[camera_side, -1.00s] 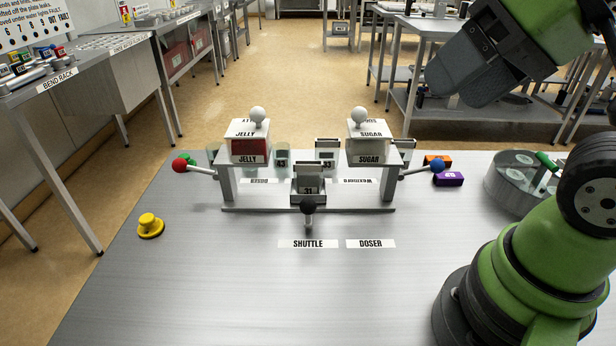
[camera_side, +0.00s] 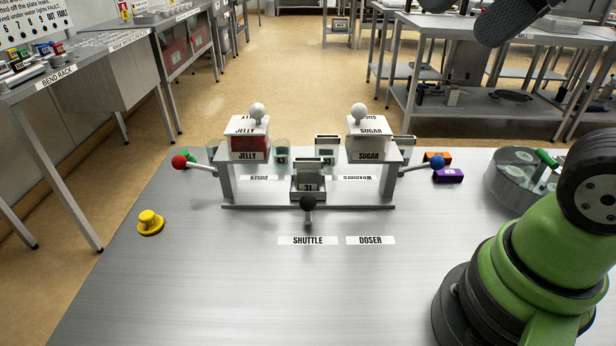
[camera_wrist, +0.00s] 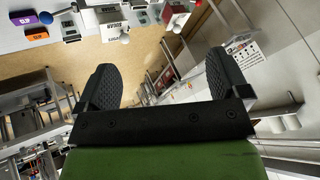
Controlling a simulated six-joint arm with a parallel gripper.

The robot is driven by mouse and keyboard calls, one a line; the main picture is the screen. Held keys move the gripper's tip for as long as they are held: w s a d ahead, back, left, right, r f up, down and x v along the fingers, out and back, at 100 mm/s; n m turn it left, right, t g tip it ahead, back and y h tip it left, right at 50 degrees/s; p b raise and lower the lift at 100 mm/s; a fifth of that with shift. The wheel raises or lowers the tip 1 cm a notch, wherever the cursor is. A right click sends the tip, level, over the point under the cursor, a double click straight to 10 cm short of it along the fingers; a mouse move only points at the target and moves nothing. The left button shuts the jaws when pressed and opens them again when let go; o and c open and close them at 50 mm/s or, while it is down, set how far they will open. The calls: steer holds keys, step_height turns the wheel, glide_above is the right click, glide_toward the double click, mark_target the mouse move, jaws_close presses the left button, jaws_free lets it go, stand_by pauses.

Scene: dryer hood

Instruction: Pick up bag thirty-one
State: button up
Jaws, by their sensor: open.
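Bag thirty-one (camera_side: 308,187) shows its "31" label at the centre of the stand in the side view. It sits upright in a small grey holder between the two stand posts, behind a dark ball knob (camera_side: 308,203). My gripper (camera_wrist: 165,78) is open and empty in the wrist view, its two black fingers spread wide. In the side view only part of a black finger (camera_side: 505,22) shows at the top right edge, high above the table and well away from the bag. I cannot make out bag thirty-one in the wrist view.
Jelly (camera_side: 249,145) and sugar (camera_side: 368,149) hoppers flank the bag above it. Red (camera_side: 179,162) and blue (camera_side: 437,162) lever knobs stick out sideways. A yellow knob (camera_side: 150,222), a purple block (camera_side: 448,176) and a round metal tray (camera_side: 516,184) stand around. The front table is clear.

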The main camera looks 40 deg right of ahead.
steer(key=w+d+r+m+g+h, duration=0.2)
steer(key=w, duration=1)
steer(key=m+g+h, duration=0.2)
steer(key=m+h, duration=0.1)
glide_above(308, 161)
steer(key=s+a, duration=0.1)
steer(key=s, duration=0.1)
step_height(308, 161, down, 3)
steer(key=f, duration=2.6)
steer(key=shift+w+d, duration=0.35)
steer(key=shift+d, duration=0.05)
steer(key=shift+w+a+x, duration=0.15)
steer(key=shift+x, duration=1.4)
steer(key=shift+w+a+x, duration=0.15)
steer(key=shift+x, duration=1.4)
steer(key=shift+c, duration=0.2)
steer(key=c, duration=1)
